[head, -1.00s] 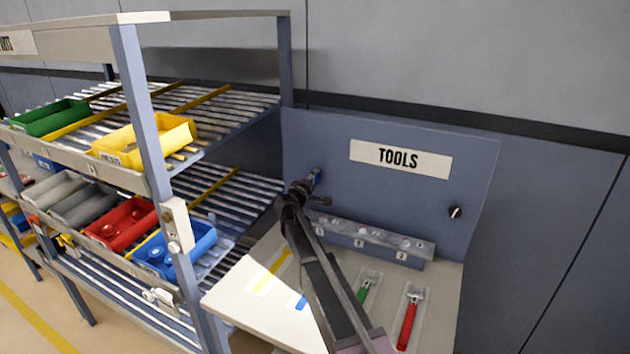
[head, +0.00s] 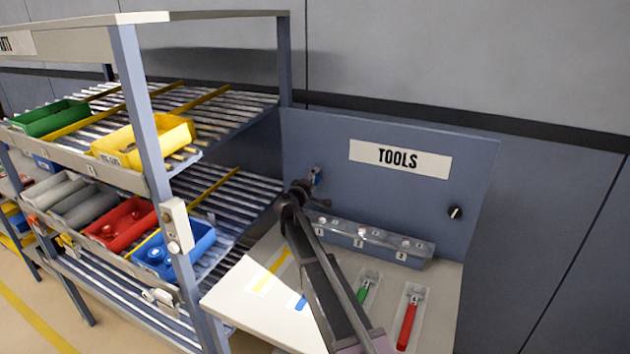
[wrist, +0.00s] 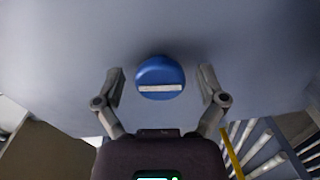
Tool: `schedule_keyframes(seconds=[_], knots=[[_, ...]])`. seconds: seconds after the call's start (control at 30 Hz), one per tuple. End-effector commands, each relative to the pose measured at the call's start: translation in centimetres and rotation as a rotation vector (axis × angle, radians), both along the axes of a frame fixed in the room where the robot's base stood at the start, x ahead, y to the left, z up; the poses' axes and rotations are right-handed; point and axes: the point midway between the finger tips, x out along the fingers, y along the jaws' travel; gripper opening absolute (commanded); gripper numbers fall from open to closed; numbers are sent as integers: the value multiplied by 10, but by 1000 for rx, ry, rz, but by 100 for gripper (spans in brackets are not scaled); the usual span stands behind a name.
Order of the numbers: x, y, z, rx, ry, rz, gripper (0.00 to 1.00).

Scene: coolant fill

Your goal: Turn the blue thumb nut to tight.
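The blue thumb nut (wrist: 160,72) is on the blue-grey panel, a round knob with a white bar that lies level across its lower part in the wrist view. In the head view the nut (head: 316,176) is small, at the panel's left side. My gripper (wrist: 161,80) is open in the wrist view, one finger on each side of the nut, with a visible gap to both. In the head view my gripper (head: 306,190) is just below and in front of the nut, and my arm covers part of the bench.
The TOOLS panel (head: 470,170) also carries a black knob (head: 455,212). Below it is a clear numbered rack (head: 415,250). Green (head: 364,290) and red (head: 408,325) handled tools lie on the bench (head: 235,297). A roller shelf with bins stands left.

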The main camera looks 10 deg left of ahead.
Motion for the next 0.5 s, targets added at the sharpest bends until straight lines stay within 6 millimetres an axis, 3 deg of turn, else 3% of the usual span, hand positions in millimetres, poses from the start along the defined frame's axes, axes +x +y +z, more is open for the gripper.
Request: schedule_keyframes(seconds=[0.5], knots=[[-9,3,0,0,1,1,93]])
